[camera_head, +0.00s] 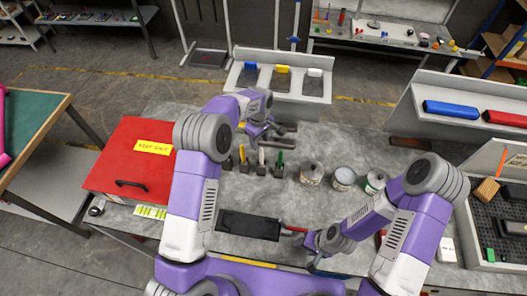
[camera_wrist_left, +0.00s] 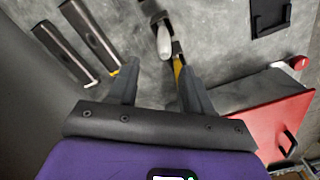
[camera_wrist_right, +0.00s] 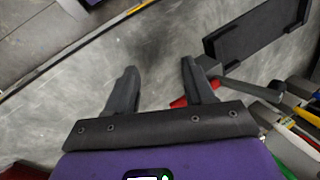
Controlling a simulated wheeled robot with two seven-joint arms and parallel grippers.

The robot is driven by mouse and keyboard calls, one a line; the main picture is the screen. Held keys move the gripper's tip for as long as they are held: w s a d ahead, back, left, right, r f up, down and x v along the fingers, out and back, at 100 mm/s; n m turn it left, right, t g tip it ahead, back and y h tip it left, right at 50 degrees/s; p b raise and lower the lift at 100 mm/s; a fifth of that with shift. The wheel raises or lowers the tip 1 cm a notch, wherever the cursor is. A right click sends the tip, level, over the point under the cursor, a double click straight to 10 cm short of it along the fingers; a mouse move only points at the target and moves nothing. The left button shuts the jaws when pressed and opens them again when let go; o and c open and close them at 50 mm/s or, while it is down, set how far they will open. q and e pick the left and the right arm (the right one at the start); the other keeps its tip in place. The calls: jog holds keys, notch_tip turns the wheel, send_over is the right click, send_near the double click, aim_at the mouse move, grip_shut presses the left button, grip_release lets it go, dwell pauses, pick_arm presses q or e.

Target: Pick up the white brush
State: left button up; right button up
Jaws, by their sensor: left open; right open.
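The white brush (camera_head: 262,157) stands upright in a small dark holder on the grey bench, in a row with other brushes. In the left wrist view the white handle (camera_wrist_left: 164,42) shows just beyond the fingertips, with a yellow-handled brush (camera_wrist_left: 178,68) close to the right finger. My left gripper (camera_head: 262,134) is open and empty beside the brush row; its own arm partly covers it in the head view. My right gripper (camera_head: 309,242) is open and empty low over the front of the bench; its fingers (camera_wrist_right: 159,68) show near a red handle (camera_wrist_right: 180,102).
A green-handled brush (camera_head: 279,158) stands right of the white one, with several cans (camera_head: 312,174) beyond. A red box (camera_head: 125,160) is at left. A black tray (camera_head: 248,225) lies in front. Hammer-like tools (camera_wrist_left: 68,50) lie close behind the left gripper.

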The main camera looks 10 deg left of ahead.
aim_at(261, 153)
jog(key=shift+w+f, duration=0.2)
jog(key=shift+w, duration=0.3)
jog(key=shift+s, duration=0.15)
pick_arm(q)
jog(key=shift+s+d+f+b, duration=0.1)
jog(key=shift+s+f+b, duration=0.15)
jog(key=shift+f, duration=0.35)
jog(key=shift+s+d+f+b, duration=0.1)
jog(key=shift+s+f, duration=0.25)
jog(key=shift+f, duration=0.25)
pick_arm(e)
jog(key=shift+s, duration=0.8)
pick_arm(q)
jog(key=f+b, duration=0.1)
jog(key=f, duration=0.4)
jog(key=shift+w+d+b, duration=0.2)
jog(key=shift+b, duration=0.15)
pick_arm(e)
jog(key=shift+w+f, duration=0.2)
jog(key=shift+f, duration=0.3)
jog(key=shift+w+f, duration=0.2)
jog(key=shift+f, duration=0.3)
pick_arm(q)
jog(key=shift+s+r, duration=0.15)
jog(key=shift+s, duration=0.05)
pick_arm(e)
jog(key=shift+s+r, duration=0.1)
jog(key=shift+s, duration=0.05)
pick_arm(q)
jog(key=shift+c, duration=0.3)
